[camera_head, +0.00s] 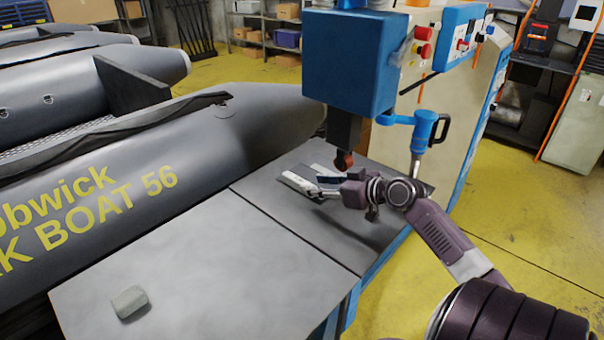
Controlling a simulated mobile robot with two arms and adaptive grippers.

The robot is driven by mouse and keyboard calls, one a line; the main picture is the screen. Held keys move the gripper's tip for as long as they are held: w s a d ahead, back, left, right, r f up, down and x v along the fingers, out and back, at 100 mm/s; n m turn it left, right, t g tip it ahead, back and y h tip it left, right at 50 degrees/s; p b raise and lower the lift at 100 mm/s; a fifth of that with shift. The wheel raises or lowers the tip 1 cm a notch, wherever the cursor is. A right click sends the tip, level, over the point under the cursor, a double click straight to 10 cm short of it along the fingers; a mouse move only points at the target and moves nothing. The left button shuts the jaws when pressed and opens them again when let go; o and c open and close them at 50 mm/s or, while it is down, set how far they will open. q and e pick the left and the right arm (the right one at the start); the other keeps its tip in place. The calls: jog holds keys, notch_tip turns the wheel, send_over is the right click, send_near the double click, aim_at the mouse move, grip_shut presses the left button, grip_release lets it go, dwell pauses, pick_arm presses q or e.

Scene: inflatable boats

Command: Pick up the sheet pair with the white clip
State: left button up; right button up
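The white clip (300,183) lies at the left edge of a thin grey sheet pair (323,170) on the grey worktable, under the blue machine head. My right gripper (322,187) reaches in from the right, low over the table, with its fingertips at or beside the clip. I cannot tell whether the fingers touch the clip or are closed on it. The gripper partly hides the sheets. A small dark blue piece (330,179) shows beside the fingers. My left gripper is not in view.
A blue machine (350,62) with a dark column and red tip hangs just behind my gripper. A blue handled tool (425,128) stands to its right. A grey block (130,302) lies on the front table (215,270), otherwise clear. A grey inflatable boat (240,135) borders the table's left side.

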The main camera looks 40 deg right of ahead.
aim_at(302, 181)
jog(key=shift+w+f, duration=0.15)
jog(key=shift+w, duration=0.4)
jog(key=p+x, duration=0.1)
jog(key=x, duration=0.3)
jog(key=shift+w+d+p, duration=0.2)
jog(key=shift+w+p, duration=0.1)
jog(key=shift+w, duration=0.1)
jog(key=shift+w+f, duration=0.4)
jog(key=shift+w, duration=0.05)
jog(key=shift+c, duration=0.4)
jog(key=shift+r, duration=0.1)
grip_shut()
